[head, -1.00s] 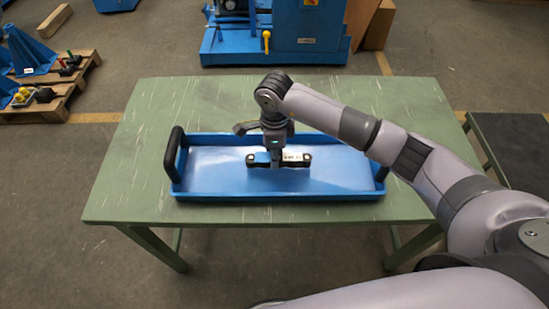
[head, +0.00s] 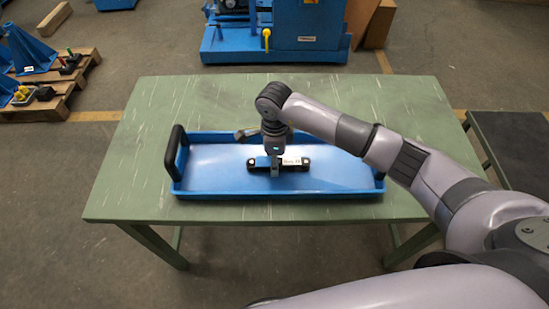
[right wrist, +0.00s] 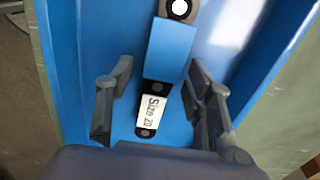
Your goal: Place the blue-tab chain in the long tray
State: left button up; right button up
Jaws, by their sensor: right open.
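The blue-tab chain is a short dark piece with a blue tab (right wrist: 168,52) and a white label (right wrist: 151,111) reading "Size 20". In the head view the chain (head: 301,162) lies in the middle of the long blue tray (head: 225,192), lengthwise along it. My right gripper (head: 274,168) is over the chain, pointing down. In the right wrist view the fingers of this gripper (right wrist: 161,68) are apart, one on each side of the chain, with gaps between. The gripper hides part of the chain in the head view. My left gripper is not in view.
The tray has black end handles; the left one (head: 175,151) shows fully, while my right arm covers most of the right end. It stands on a green table (head: 180,100) with free room around. A blue machine (head: 275,30) and a pallet (head: 45,102) are behind.

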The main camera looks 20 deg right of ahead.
jog(key=shift+r, duration=0.1)
notch_tip(320, 180, up, 12)
jog(key=b, duration=0.3)
dwell(0.7)
